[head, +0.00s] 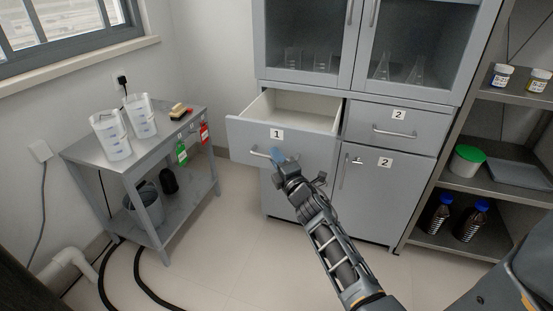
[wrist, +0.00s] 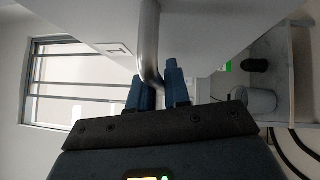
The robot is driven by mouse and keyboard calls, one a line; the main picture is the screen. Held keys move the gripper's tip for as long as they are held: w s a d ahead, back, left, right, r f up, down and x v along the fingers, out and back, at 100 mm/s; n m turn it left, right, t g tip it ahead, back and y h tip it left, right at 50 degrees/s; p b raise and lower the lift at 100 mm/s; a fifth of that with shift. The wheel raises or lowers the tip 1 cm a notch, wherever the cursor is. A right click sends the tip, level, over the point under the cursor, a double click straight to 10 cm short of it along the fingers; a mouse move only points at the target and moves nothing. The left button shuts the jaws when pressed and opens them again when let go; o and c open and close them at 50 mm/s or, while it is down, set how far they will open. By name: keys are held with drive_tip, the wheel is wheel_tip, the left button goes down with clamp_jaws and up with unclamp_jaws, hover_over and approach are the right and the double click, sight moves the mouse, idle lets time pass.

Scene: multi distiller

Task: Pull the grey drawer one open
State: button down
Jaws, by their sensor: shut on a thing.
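The grey drawer one (head: 304,144), with a white label "1" on its front, stands pulled out from the cabinet in the head view. Its pale inside shows and looks empty. My gripper (head: 277,155) is at the drawer's bar handle (head: 258,153), near the handle's right part. In the wrist view the metal handle (wrist: 149,45) runs down between the two blue fingers of my gripper (wrist: 159,80), which are shut on it. The label (wrist: 113,49) shows sideways on the drawer front there.
Drawer two (head: 398,125) and the door below it (head: 385,195) are shut. A metal side table (head: 88,148) with clear jugs stands to the left. A shelf with bottles (head: 470,222) stands to the right. The floor (head: 215,240) before the cabinet is clear.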

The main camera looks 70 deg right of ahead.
drive_tip(key=c, duration=1.2)
unclamp_jaws()
drive_tip(key=b+v, duration=0.1)
drive_tip(key=v, duration=0.6)
drive_tip(key=shift+s+a, duration=0.25)
drive_tip(key=shift+s, duration=0.05)
